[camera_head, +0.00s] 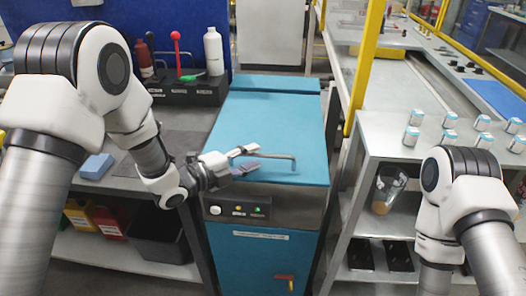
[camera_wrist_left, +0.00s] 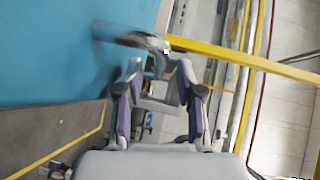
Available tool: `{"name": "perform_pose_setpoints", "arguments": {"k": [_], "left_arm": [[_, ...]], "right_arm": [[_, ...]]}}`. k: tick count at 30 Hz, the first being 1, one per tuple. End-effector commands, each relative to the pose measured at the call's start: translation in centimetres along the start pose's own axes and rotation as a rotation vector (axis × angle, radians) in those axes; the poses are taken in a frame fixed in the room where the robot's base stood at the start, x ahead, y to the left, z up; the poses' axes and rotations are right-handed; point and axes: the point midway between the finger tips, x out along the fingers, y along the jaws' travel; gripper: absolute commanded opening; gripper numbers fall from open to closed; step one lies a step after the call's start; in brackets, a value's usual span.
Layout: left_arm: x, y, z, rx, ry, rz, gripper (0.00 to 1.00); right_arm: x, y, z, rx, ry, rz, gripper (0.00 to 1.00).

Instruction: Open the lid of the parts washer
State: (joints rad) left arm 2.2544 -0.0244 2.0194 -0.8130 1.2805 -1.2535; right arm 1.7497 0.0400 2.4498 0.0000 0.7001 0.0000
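The parts washer is a teal cabinet with a flat blue lid (camera_head: 270,115), which lies closed. A thin metal bar handle (camera_head: 284,157) runs across the front of the lid and bends down at its right end. My left gripper (camera_head: 252,157) is open at the left part of this handle, over the lid's front. In the left wrist view the gripper (camera_wrist_left: 160,82) has its fingers spread and empty, with the blurred handle (camera_wrist_left: 140,41) just beyond the fingertips. I cannot tell whether they touch. My right arm shows at the right, but its gripper is out of view.
A control panel (camera_head: 239,209) is below the lid's front edge. A bench at left holds a blue block (camera_head: 97,166), with bottles behind it. A yellow post (camera_head: 365,65) and a grey shelf with several small jars stand to the right.

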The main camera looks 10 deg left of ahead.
Motion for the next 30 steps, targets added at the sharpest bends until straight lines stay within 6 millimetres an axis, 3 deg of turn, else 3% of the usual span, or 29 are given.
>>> {"name": "perform_pose_setpoints", "arguments": {"k": [6,13,14,16,17,25,30], "left_arm": [[2.9,0.0,0.0,-0.002,-0.001,0.001,0.37],[3.1,0.1,0.0,-0.004,-0.003,0.001,0.37],[3.1,0.1,0.0,-0.004,-0.003,0.001,0.3],[3.0,0.1,0.0,-0.004,-0.003,0.001,0.05],[3.0,0.1,0.0,-0.004,-0.003,0.001,0.0],[3.0,-0.2,0.0,-0.006,-0.003,0.004,0.0],[2.9,-1.9,-0.1,-0.024,-0.002,0.021,0.0]], "right_arm": [[-0.6,0.0,0.0,0.0,0.0,0.0,0.4],[-0.6,0.0,0.0,0.0,0.0,0.0,0.4],[-0.6,0.0,0.0,0.0,0.0,0.0,0.4],[-0.6,0.0,0.0,0.0,0.0,0.0,0.4],[-0.6,0.0,0.0,0.0,0.0,0.0,0.4],[-0.8,0.0,0.0,0.0,0.0,0.0,0.4],[-2.3,0.0,0.0,0.0,0.0,0.0,0.4]]}}
